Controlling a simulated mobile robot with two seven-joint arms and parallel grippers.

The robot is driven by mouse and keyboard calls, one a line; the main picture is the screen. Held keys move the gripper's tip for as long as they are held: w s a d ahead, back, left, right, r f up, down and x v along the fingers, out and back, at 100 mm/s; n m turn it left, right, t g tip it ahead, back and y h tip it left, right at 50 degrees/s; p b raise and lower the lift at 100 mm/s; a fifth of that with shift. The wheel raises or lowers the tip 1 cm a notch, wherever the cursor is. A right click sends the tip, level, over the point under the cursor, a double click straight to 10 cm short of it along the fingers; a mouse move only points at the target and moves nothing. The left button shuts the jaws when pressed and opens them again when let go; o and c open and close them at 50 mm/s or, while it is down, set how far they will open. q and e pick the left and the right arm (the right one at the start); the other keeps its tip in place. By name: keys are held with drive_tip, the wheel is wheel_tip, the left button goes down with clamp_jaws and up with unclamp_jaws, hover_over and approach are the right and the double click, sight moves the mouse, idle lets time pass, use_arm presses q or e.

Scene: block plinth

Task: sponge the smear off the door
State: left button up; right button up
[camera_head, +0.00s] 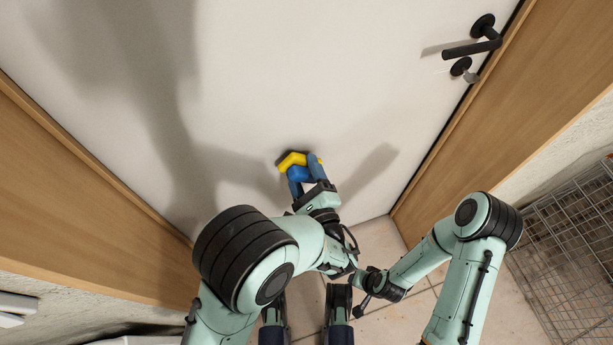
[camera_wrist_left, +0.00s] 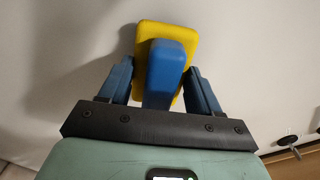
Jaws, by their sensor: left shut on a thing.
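The white door (camera_head: 270,70) fills the middle of the head view. My left gripper (camera_head: 305,172) is shut on the sponge (camera_head: 292,160), which has a yellow pad and a blue grip. In the left wrist view, the blue grip of the sponge (camera_wrist_left: 164,72) sits between the two blue fingers of my left gripper (camera_wrist_left: 160,82). The yellow pad faces the door and looks to be at or very close to its surface. No smear shows clearly; a dark patch beside the pad may be shadow. My right arm is folded low at the right, its gripper's fingers unclear.
A black door handle (camera_head: 472,48) and a lock (camera_head: 461,67) are at the upper right. Wooden frame panels stand on both sides. A wire basket (camera_head: 575,255) stands at the lower right. Tiled floor (camera_head: 380,240) shows below the door.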

use_arm(q)
drive_tip(key=shift+x, duration=1)
idle(0.6)
drive_tip(key=shift+w+d+b, duration=0.2)
drive_tip(key=shift+w+d, duration=0.05)
drive_tip(key=shift+d, duration=0.7)
drive_tip(key=shift+w+d+b, duration=0.2)
drive_tip(key=shift+w+d, duration=0.05)
drive_tip(key=shift+d, duration=0.65)
drive_tip(key=shift+w, duration=0.15)
drive_tip(key=shift+s+a, duration=0.25)
drive_tip(key=shift+a, duration=0.75)
drive_tip(key=shift+s+a, duration=0.2)
drive_tip(key=shift+a, duration=0.85)
drive_tip(key=shift+v, duration=3.1)
drive_tip(key=shift+d, duration=0.15)
